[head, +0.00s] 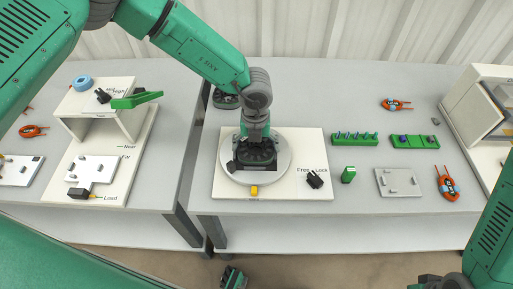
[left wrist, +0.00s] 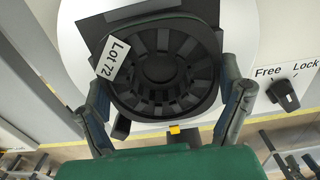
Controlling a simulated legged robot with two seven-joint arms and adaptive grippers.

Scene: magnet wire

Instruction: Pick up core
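The core (left wrist: 160,68) is a black ring with slots around a round centre, carrying a white "Lot 72" tag (left wrist: 113,58). It sits on the round grey turntable (head: 283,168), where the core (head: 256,156) is partly hidden under my left wrist in the head view. My left gripper (head: 256,143) points down over it. In the left wrist view the left gripper (left wrist: 164,85) is open, with one finger on each side of the core. Whether the fingers touch it I cannot tell. My right gripper is not visible; only part of that arm shows at lower right.
A Free/Lock knob (head: 314,180) and a yellow piece (head: 254,191) are beside the turntable. Right of it are a green block (head: 348,174), green peg racks (head: 354,139), a grey plate (head: 398,182) and orange pliers (head: 447,184). A white stand (head: 120,125) is at left.

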